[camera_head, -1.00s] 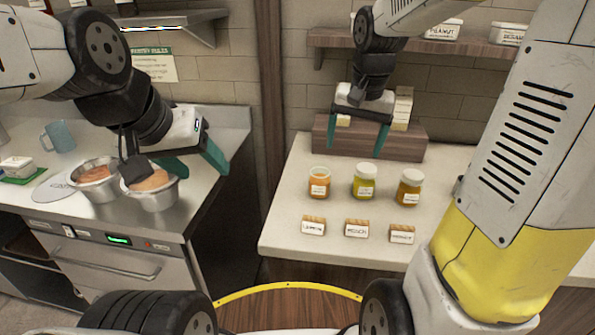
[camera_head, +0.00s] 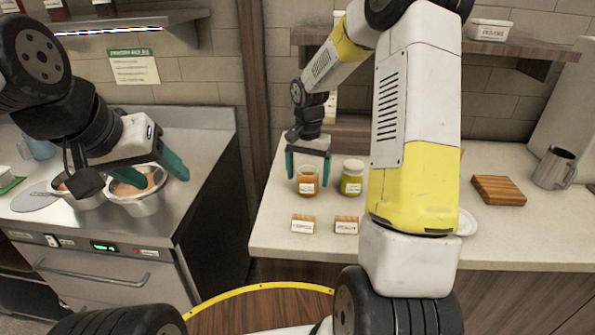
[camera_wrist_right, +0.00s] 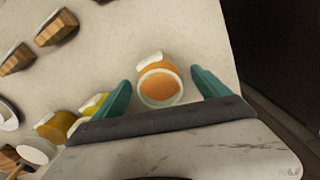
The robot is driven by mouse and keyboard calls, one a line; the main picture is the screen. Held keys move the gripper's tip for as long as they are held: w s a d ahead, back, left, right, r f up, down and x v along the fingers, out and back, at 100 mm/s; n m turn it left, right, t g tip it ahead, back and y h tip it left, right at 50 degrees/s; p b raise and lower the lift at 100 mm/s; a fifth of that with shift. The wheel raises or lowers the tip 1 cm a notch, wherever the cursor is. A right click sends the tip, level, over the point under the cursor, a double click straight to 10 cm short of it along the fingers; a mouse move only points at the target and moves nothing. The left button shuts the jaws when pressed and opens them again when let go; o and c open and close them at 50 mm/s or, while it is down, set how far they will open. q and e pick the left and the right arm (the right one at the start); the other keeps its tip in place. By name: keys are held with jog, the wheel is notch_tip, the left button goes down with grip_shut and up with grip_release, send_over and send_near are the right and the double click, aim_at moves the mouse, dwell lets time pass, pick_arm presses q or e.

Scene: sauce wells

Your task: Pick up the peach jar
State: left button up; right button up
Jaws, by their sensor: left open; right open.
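An orange-filled jar (camera_head: 307,181) with a white label stands on the right counter; its open top (camera_wrist_right: 160,87) faces the right wrist camera. My right gripper (camera_head: 308,175) is open, with its teal fingers on either side of this jar. In the right wrist view gaps show between jar and fingers. A yellow-green jar (camera_head: 352,179) stands just right of it. A third jar is hidden behind my right arm in the head view. The jar labels are too small to read surely. My left gripper (camera_head: 152,176) is open over the metal bowls.
Wooden-backed name cards (camera_head: 303,225) stand in front of the jars; the second card (camera_head: 346,225) seems to read peach. A wooden board (camera_head: 498,190) and a metal mug (camera_head: 555,168) are further right. Metal bowls (camera_head: 140,203) sit on the left steel counter.

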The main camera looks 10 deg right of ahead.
jog(key=shift+f, duration=0.75)
jog(key=shift+r, duration=0.1)
jog(key=c, duration=1.8)
